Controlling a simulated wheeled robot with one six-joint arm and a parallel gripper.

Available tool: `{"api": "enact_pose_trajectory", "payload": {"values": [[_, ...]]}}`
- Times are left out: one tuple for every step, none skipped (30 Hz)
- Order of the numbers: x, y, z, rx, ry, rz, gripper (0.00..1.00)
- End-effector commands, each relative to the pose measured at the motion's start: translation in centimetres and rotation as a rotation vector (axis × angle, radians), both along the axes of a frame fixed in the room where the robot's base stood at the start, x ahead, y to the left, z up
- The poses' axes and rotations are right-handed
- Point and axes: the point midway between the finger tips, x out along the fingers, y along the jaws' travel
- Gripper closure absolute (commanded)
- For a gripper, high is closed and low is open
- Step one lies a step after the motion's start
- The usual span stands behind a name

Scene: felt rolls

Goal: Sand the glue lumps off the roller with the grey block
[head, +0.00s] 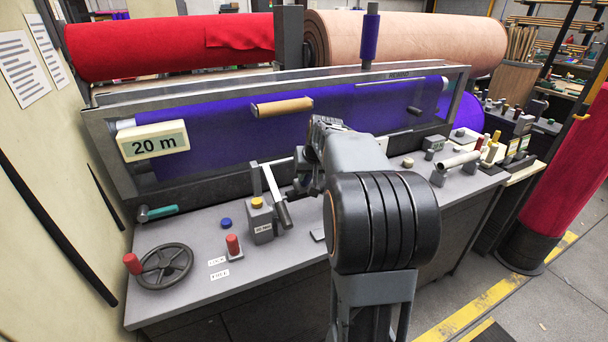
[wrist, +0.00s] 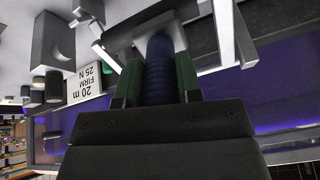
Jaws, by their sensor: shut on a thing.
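In the wrist view my gripper (wrist: 158,82) has its green-padded fingers closed on a dark blue ribbed piece (wrist: 160,62), with light grey parts just beyond it. I cannot tell whether it is fixed to those parts. In the head view my gripper (head: 308,182) is largely hidden behind my arm, low in front of the purple felt. A light-coloured roller (head: 460,160) lies on grey supports at the right of the bench. I cannot make out glue lumps. Several small grey blocks show, one near the roller (head: 434,146); which is the sanding block is unclear.
A grey box with a yellow knob (head: 260,220) and a lever stand left of my gripper. A handwheel (head: 164,267) and a red knob (head: 233,246) stand on the grey bench (head: 190,240). The framed purple felt (head: 220,140) rises behind. A red roll (head: 570,170) stands at far right.

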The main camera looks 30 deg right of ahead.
Motion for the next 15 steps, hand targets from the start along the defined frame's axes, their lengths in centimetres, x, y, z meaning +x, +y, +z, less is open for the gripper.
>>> {"api": "enact_pose_trajectory", "payload": {"values": [[0.01, -0.05, 0.0, -0.001, -0.001, -0.001, 0.91], [0.01, -0.04, 0.01, -0.001, -0.001, 0.001, 0.91], [0.03, -0.03, 0.01, -0.001, -0.001, 0.001, 0.91], [0.02, -0.03, 0.02, -0.002, 0.0, 0.0, 0.91], [0.02, -0.03, 0.03, -0.002, 0.0, 0.0, 0.91], [0.03, -0.03, 0.04, -0.002, -0.001, 0.0, 0.91], [0.02, -0.03, 0.05, -0.001, -0.002, 0.001, 0.91], [0.02, -0.04, 0.06, -0.002, -0.001, 0.0, 0.91], [0.02, -0.07, 0.07, -0.002, -0.001, 0.0, 0.91], [0.02, -0.11, 0.07, -0.002, -0.001, -0.001, 0.91], [0.01, -0.17, 0.08, -0.002, -0.001, -0.001, 0.91], [0.0, -0.27, 0.09, -0.002, -0.001, -0.001, 0.91], [-0.01, -0.37, 0.1, -0.002, -0.001, -0.001, 0.91], [-0.03, -0.5, 0.1, -0.002, -0.001, -0.001, 0.91], [-0.06, -0.69, 0.11, -0.001, -0.002, -0.002, 0.91]]}}
